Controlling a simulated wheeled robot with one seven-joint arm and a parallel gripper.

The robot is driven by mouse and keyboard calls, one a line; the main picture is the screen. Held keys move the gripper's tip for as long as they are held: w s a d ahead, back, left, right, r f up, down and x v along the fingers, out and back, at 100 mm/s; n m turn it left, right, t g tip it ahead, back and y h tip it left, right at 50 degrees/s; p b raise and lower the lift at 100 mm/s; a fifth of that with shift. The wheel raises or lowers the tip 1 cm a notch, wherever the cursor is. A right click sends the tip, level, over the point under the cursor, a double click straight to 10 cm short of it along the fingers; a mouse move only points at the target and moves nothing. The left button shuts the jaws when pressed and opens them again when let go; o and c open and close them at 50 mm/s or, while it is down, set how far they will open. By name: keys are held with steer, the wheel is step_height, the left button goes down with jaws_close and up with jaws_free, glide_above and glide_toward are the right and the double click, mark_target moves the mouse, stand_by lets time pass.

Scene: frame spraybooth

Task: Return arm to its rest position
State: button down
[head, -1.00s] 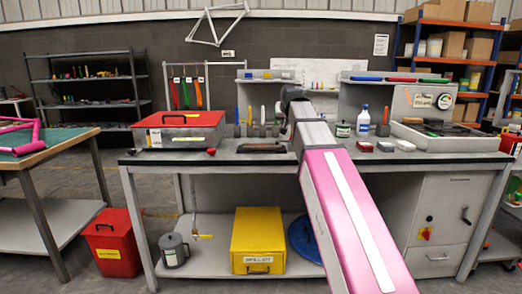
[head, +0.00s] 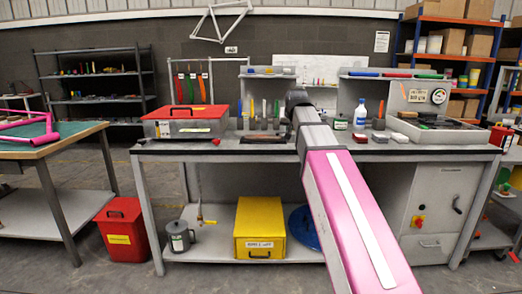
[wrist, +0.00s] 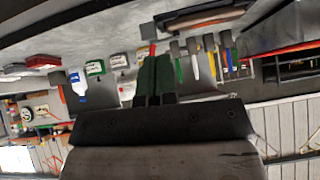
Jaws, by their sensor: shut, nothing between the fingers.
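My arm reaches forward over the workbench (head: 225,150) in the head view, pink link nearest and dark wrist end (head: 297,98) farthest. The gripper fingers are hidden there behind the arm. In the wrist view, which looks upside down, my gripper (wrist: 156,62) shows as two dark green fingers side by side, closed together with nothing seen held. Behind them are bench items, including a white bottle with a blue label (wrist: 78,84) and a row of upright tools (wrist: 210,60). I cannot tell how far the fingers are from these.
A red toolbox (head: 186,112) sits on the bench's left, a grey tray (head: 470,136) on its right. Below are a yellow box (head: 260,218) and a grey can (head: 178,235). A red bin (head: 122,215) stands left, beside a green-topped table (head: 50,145). Floor shows between them.

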steer(key=s+d+f+g, duration=0.1)
steer(key=s+f, duration=0.2)
steer(key=f, duration=0.6)
steer(key=s+d+f+g, duration=0.2)
steer(key=s+f, duration=0.1)
steer(key=f, duration=0.5)
steer(key=s+d+f+g, duration=0.1)
steer(key=s+f, duration=0.2)
steer(key=f, duration=0.6)
steer(key=s+d+f+g, duration=0.3)
steer(key=s+f+g, duration=0.1)
steer(key=s+f, duration=1.2)
step_height(320, 180, down, 4)
steer(key=shift+s+h, duration=0.3)
steer(key=shift+s, duration=0.05)
